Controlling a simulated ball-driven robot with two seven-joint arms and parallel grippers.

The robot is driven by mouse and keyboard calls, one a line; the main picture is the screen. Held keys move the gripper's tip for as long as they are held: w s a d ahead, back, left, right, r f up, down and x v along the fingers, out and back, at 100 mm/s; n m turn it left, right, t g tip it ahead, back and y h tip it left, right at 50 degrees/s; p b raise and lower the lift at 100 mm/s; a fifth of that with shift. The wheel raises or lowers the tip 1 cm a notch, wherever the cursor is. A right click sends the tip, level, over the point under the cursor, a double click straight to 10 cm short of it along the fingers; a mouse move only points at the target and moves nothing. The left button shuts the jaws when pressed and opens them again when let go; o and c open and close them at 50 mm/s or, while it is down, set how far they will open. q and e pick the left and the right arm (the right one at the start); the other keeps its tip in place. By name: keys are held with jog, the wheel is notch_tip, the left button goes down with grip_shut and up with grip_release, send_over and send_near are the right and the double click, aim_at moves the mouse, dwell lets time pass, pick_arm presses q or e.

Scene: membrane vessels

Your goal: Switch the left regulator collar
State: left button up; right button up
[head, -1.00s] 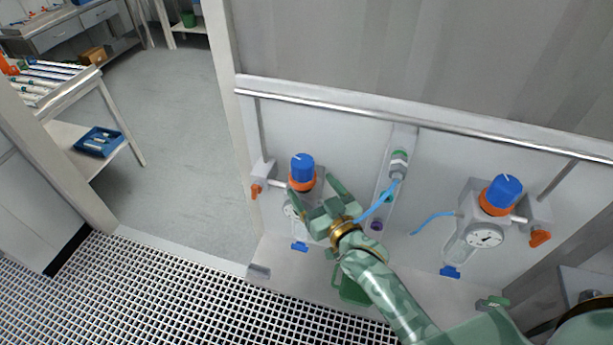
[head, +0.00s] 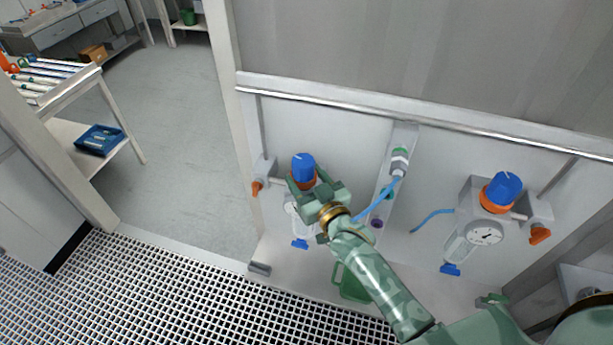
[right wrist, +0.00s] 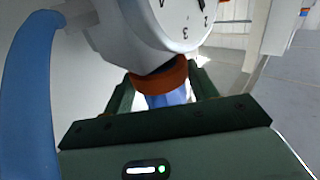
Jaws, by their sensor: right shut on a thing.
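The left regulator has a blue knob (head: 303,164) above an orange collar (head: 309,181), mounted on the white panel. My right gripper (head: 306,184) is at this collar, one finger on each side, and hides part of it and of the gauge below. In the right wrist view the two fingers (right wrist: 163,88) are shut on the orange collar (right wrist: 162,76), with the blue knob (right wrist: 166,99) between them and the dial gauge (right wrist: 180,22) beyond.
The right regulator (head: 486,232) has its own blue knob (head: 503,187) and orange collar (head: 495,204). A blue hose (head: 374,207) runs close to my right gripper. A metal rail (head: 420,124) crosses above, and a green container (head: 352,284) sits below my arm.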

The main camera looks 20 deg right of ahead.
jog(key=shift+s+f, duration=0.1)
jog(key=shift+f, duration=0.3)
jog(key=o, duration=1.4)
jog(key=s+d+b, duration=0.1)
jog(key=s+d, duration=0.2)
jog(key=s, duration=1.3)
jog(key=shift+w, duration=0.1)
